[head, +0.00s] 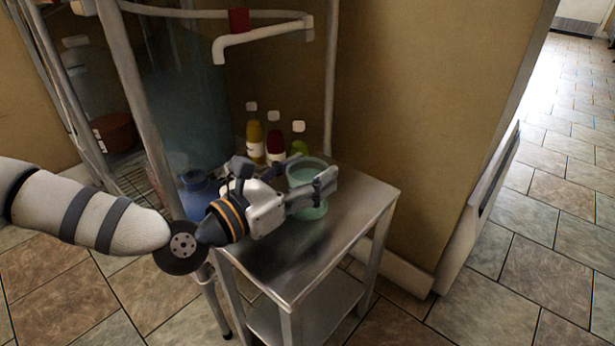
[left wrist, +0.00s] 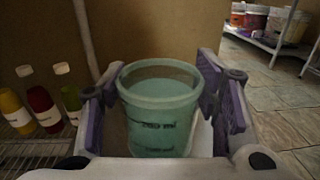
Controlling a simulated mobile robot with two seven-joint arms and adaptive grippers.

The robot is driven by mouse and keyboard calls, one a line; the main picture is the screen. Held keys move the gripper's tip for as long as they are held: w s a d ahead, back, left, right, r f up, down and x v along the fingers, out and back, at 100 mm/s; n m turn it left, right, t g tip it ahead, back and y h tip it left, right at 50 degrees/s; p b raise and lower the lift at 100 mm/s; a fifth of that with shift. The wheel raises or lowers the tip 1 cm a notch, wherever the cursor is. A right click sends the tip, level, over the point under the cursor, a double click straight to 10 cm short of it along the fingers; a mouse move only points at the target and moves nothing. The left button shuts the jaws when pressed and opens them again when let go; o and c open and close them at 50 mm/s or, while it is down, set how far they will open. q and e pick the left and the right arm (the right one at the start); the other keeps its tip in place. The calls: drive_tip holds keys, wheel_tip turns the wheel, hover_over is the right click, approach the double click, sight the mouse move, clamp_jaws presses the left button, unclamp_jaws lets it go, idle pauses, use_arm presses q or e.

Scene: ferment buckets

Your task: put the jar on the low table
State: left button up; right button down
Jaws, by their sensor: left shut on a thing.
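The jar (head: 307,172) is a pale green, see-through cup-like vessel with dark volume marks, which show in the left wrist view (left wrist: 160,115). My left gripper (head: 318,193) is shut on it, with a finger on either side, and the jar is upright. It shows over the back part of the low table (head: 352,213), a small metal table with a lower shelf. I cannot tell whether the jar's base touches the top. The gripper hides part of the jar. My right gripper is not in view.
A blue vessel (head: 197,194) is left of my gripper. Bottles with yellow (head: 255,138), red (head: 276,145) and green (head: 299,146) contents stand behind the table near the wall. A rack post (head: 134,95) rises at left. The table's front and right top is clear.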

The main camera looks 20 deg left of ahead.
use_arm(q)
drive_tip(key=shift+f, duration=0.1)
drive_tip(key=o, duration=1.7)
drive_tip(key=shift+c, duration=0.2)
drive_tip(key=shift+s+a+r, duration=0.15)
drive_tip(key=shift+s+r, duration=0.1)
drive_tip(key=shift+s, duration=0.05)
drive_tip(key=p+v, duration=0.1)
drive_tip(key=v, duration=1)
drive_tip(key=shift+s+a+p, duration=0.1)
drive_tip(key=shift+s+p, duration=0.15)
drive_tip(key=shift+p, duration=0.05)
